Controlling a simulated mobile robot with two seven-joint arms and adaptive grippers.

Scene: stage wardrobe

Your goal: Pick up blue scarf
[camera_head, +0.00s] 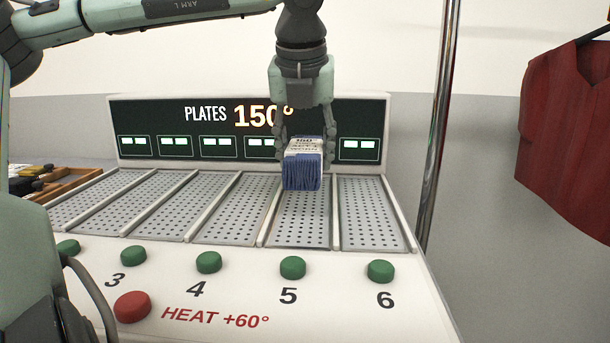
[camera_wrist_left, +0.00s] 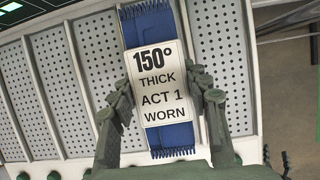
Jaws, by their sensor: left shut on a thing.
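The blue scarf (camera_head: 302,180) is folded, with fringe at its ends and a white label. In the left wrist view the blue scarf (camera_wrist_left: 172,138) has a label reading "150° THICK ACT 1 WORN". My left gripper (camera_head: 303,150) comes down from above, its fingers on either side of the scarf and shut on it. In the left wrist view the left gripper (camera_wrist_left: 160,88) has the label between its fingers. The scarf is at plate 5 (camera_head: 297,228); I cannot tell whether it touches the plate. My right gripper is not in view.
The press has several perforated plates, green buttons (camera_head: 292,268) and a red "HEAT +60°" button (camera_head: 132,307). Its display (camera_head: 225,128) reads "PLATES 150°". A metal pole (camera_head: 436,140) and red garment (camera_head: 568,130) stand at right. A wooden tray (camera_head: 75,183) is at left.

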